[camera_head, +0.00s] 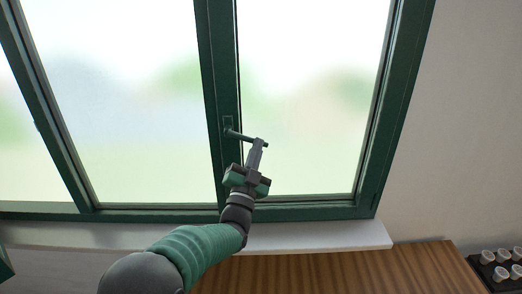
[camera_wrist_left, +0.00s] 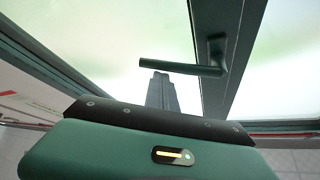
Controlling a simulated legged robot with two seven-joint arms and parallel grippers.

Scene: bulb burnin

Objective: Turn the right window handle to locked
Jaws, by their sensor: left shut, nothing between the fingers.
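The right window handle (camera_head: 245,137) is a dark lever on the green upright frame bar between the two large panes. Its lever sticks out sideways to the right, roughly level, from its mounting plate. In the left wrist view the handle (camera_wrist_left: 180,67) runs left from its mount. My left gripper (camera_head: 257,144) is shut and empty, with its fingertips right below the free end of the lever. In the left wrist view the fingertips (camera_wrist_left: 160,75) are just under the lever; I cannot tell whether they touch it. My right gripper is not in view.
A pale sill (camera_head: 320,236) runs below the window. A brown wooden surface (camera_head: 330,270) lies below it, with a dark tray (camera_head: 477,261) of several white cups or bulbs at the right. A plain wall (camera_head: 460,120) is to the right. The room in front of the right pane is clear.

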